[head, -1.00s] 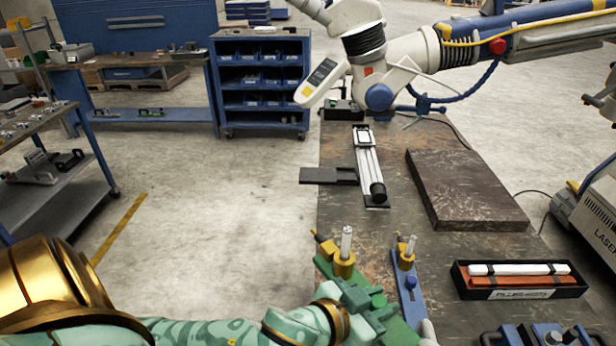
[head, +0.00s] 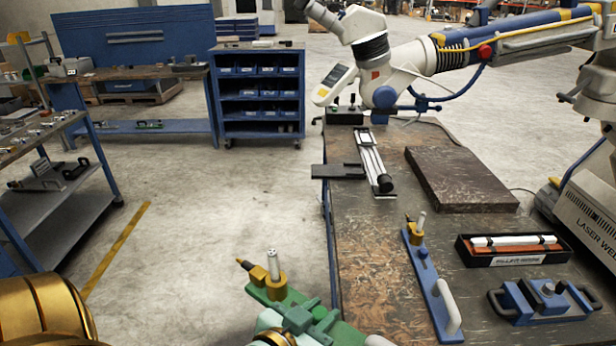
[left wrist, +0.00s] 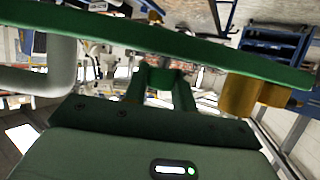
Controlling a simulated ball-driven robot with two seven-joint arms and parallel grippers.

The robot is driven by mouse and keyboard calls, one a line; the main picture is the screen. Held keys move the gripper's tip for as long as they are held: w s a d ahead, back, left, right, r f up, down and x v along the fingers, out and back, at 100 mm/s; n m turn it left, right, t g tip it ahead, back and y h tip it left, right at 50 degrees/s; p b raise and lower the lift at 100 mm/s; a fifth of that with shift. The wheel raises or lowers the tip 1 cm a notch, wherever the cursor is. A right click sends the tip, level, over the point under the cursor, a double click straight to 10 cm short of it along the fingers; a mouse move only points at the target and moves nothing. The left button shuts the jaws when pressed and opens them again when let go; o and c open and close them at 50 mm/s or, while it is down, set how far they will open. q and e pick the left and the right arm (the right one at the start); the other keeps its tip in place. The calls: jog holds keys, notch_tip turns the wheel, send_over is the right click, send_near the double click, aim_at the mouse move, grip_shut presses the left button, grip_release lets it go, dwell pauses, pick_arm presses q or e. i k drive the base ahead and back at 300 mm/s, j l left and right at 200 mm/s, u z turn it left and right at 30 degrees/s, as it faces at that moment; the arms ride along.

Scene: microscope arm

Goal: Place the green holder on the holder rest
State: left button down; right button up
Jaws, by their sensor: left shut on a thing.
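The green holder (head: 262,294) is a long green bar with a brass clamp and silver pin, low in the middle of the head view. My left gripper (head: 312,320) is shut on it, and its hand is partly cut off by the lower edge. The bar also crosses the top of the left wrist view (left wrist: 150,42), with the gripper fingers (left wrist: 160,88) below it. The holder appears raised, left of the table's left edge in the picture. I cannot tell for sure which thing is the holder rest. My right gripper is not in view.
A blue holder (head: 416,262) with a white handle lies on the table (head: 370,250). Right of it are a black tray (head: 475,258) and a blue two-handled fixture (head: 540,305). A dark slab (head: 460,180) and a slide rail (head: 372,160) lie behind. Floor is clear left of the table.

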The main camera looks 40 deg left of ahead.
aim_at(325, 171)
jog(key=k+u, duration=0.1)
jog(key=u, duration=1.25)
jog(key=i+j+u, duration=0.1)
jog(key=u, duration=0.35)
jog(key=i+j+u, duration=0.1)
jog(key=j+u, duration=0.2)
jog(key=u, duration=0.2)
jog(key=i+j+u, duration=0.1)
jog(key=u, duration=0.35)
jog(key=i+j+z, duration=0.1)
jog(key=i+z, duration=0.35)
jog(key=i+j+z, duration=0.3)
jog(key=i+z, duration=0.15)
jog(key=i+l, duration=0.1)
jog(key=i, duration=0.7)
jog(key=i+l, duration=0.15)
jog(key=i, duration=0.65)
jog(key=i+z, duration=0.25)
jog(key=i, duration=0.3)
jog(key=i+j+z, duration=0.25)
jog(key=i, duration=0.25)
jog(key=i+j+z, duration=0.25)
jog(key=i, duration=0.3)
jog(key=i+l+z, duration=0.15)
jog(key=i+z, duration=0.6)
jog(key=z, duration=0.15)
jog(key=i+j+z, duration=0.15)
jog(key=i+z, duration=0.3)
jog(key=k+z, duration=0.1)
jog(key=z, duration=2.55)
